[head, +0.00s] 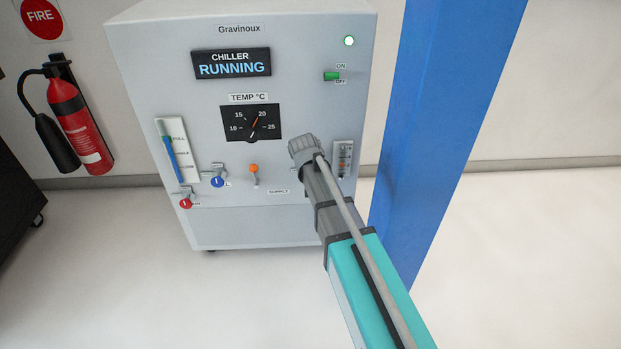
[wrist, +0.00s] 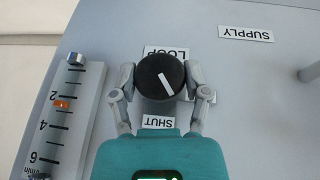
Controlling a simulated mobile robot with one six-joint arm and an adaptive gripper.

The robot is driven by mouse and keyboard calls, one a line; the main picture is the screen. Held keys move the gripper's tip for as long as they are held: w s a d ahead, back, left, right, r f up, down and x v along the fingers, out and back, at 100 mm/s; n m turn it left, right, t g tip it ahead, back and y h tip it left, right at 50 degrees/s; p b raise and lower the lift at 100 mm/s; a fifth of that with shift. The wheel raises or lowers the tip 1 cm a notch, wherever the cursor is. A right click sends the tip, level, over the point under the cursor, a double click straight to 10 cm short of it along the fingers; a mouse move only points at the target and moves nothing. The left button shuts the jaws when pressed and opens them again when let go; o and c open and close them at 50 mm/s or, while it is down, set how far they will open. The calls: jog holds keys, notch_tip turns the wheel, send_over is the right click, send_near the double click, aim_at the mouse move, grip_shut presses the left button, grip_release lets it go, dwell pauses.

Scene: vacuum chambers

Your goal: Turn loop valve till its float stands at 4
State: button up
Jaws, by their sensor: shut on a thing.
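The loop valve's round black knob (wrist: 160,77) has a white pointer line, tilted in the wrist view. My gripper (wrist: 160,73) is shut on it, with one finger on each side. In the head view, my gripper (head: 305,148) is at the chiller's lower right front and hides the knob. The loop gauge (wrist: 75,120) is beside the knob, with marks 2, 4 and 6. Its orange float (wrist: 62,103) stands just past 2 towards 4. The gauge also shows in the head view (head: 344,158), right of my gripper. LOOP (wrist: 168,52) and SHUT (wrist: 158,122) labels flank the knob.
The chiller (head: 235,230) reads RUNNING. An orange-handled SUPPLY valve (head: 254,170), a blue valve (head: 217,181) and a red valve (head: 186,202) are left of my gripper. A blue post (head: 445,100) stands close on the right. A fire extinguisher (head: 75,120) hangs at the left.

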jog(key=shift+h, duration=0.4)
jog(key=o, duration=1.2)
jog(key=shift+c, duration=0.2)
jog(key=shift+d+y, duration=0.1)
jog(key=shift+y, duration=0.4)
